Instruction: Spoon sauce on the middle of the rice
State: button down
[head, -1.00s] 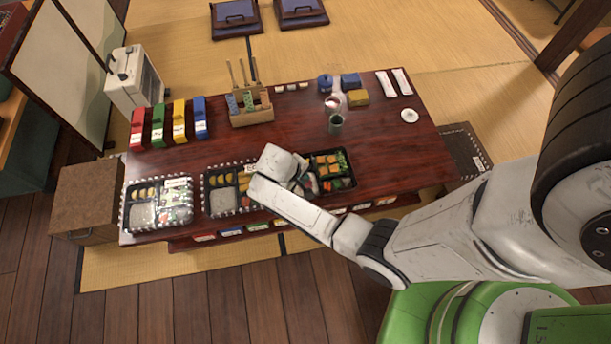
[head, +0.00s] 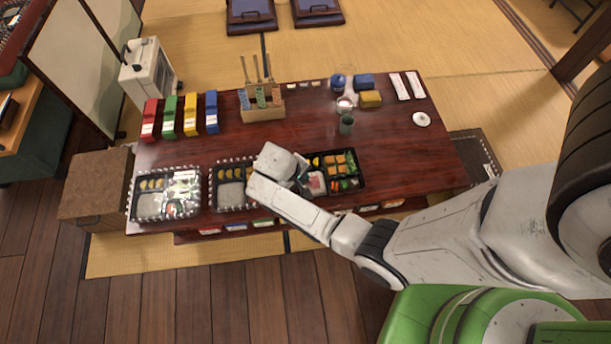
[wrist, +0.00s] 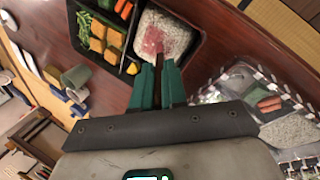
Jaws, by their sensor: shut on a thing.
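My gripper (wrist: 158,72) is shut on a thin reddish-brown utensil (wrist: 160,48), seemingly the spoon, whose far end reaches over the rice. The white rice (wrist: 177,32) fills one compartment of the black lunch box (wrist: 198,38) in the wrist view. A pinkish-red patch of sauce (wrist: 151,38) shows on the rice near the utensil's end. Whether the utensil touches the rice I cannot tell. In the head view the rice with its pink patch (head: 316,183) shows just right of my gripper, in the open box (head: 363,180).
A middle box (head: 232,190) and a clear-lidded box (head: 166,192) stand to the left on the table (head: 400,170). Coloured packets line the back left.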

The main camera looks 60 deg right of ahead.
jog(key=shift+w, duration=0.1)
dwell(0.3)
jog(key=shift+w+a, duration=0.65)
jog(key=shift+w, duration=0.1)
jog(key=shift+w+d, duration=0.25)
jog(key=shift+d, duration=0.1)
dwell(0.6)
dwell(0.3)
jog(key=shift+s+d+p, duration=0.4)
jog(key=shift+s+d, duration=0.25)
jog(key=shift+s, duration=0.2)
jog(key=shift+s, duration=0.1)
jog(key=shift+s+d+p, duration=0.5)
jog(key=shift+s+d, duration=0.2)
jog(key=shift+s, duration=0.05)
jog(key=shift+d, duration=0.1)
jog(key=shift+s+d, duration=0.6)
jog(key=shift+s, duration=0.15)
